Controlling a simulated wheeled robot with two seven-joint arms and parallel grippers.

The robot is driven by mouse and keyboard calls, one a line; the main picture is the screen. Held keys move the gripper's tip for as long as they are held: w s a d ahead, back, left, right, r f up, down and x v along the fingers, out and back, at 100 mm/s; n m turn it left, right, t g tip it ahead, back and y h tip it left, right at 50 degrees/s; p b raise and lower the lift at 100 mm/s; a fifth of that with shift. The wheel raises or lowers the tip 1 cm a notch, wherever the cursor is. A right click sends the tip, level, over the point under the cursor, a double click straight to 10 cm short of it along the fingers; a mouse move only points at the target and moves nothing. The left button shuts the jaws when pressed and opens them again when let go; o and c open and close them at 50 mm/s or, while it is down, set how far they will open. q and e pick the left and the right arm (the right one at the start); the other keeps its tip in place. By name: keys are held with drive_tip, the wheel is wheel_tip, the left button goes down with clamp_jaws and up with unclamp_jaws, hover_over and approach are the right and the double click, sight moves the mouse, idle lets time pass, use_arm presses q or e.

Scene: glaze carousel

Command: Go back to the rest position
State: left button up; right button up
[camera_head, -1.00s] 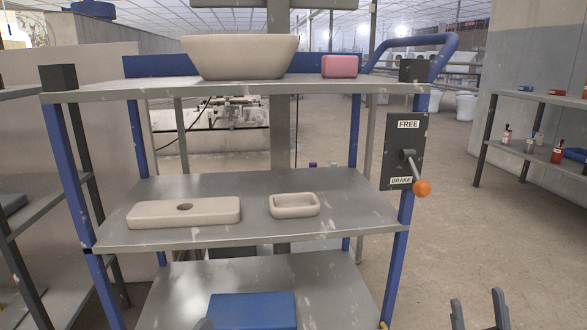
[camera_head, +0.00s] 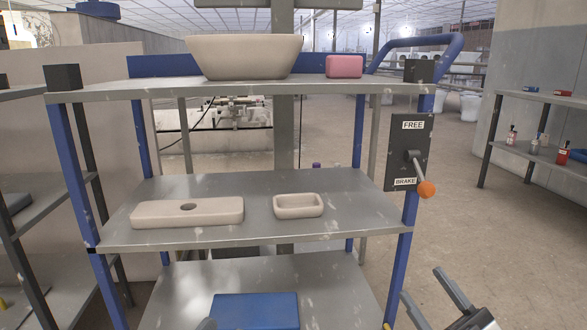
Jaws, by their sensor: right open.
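My right gripper (camera_head: 421,283) is at the bottom right, low beside the cart's right front post. Its two fingers are apart with nothing between them, pointing up and to the left. It touches nothing that I can see. My left gripper does not show clearly; a small grey tip at the bottom edge, in front of the blue box, is too little to name. The cart (camera_head: 250,238) has a brake lever with an orange knob (camera_head: 426,189) on a dark plate marked FREE above and BRAKE below. The lever slants down, its knob beside the BRAKE label.
On the cart's shelves are a large beige basin (camera_head: 245,58), a pink block (camera_head: 343,67), a beige slab with a hole (camera_head: 215,213), a small beige dish (camera_head: 298,207) and a blue box (camera_head: 254,312). Shelving with bottles (camera_head: 562,152) stands right. Floor between is clear.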

drive_tip(key=s+a+r+m+g, duration=0.1)
drive_tip(key=s+a+m+g, duration=0.2)
drive_tip(key=s+a+g, duration=0.8)
wheel_tip(320, 180, up, 10)
drive_tip(key=a+m+t+h+p, duration=0.25)
drive_tip(key=m+h+p, duration=0.4)
drive_tip(key=p, duration=1.65)
use_arm(q)
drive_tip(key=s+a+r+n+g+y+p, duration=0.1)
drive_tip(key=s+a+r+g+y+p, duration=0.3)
drive_tip(key=p, duration=0.6)
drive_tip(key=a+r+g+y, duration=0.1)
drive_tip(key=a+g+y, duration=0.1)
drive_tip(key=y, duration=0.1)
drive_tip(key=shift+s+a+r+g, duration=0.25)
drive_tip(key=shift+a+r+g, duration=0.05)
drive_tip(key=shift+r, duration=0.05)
use_arm(e)
drive_tip(key=s+d+g+h, duration=0.1)
drive_tip(key=s, duration=0.1)
drive_tip(key=s+d+n+g+h, duration=0.1)
drive_tip(key=s+d, duration=0.1)
drive_tip(key=shift+s+d+h, duration=0.2)
drive_tip(key=shift+d+h, duration=0.05)
drive_tip(key=shift+h, duration=0.1)
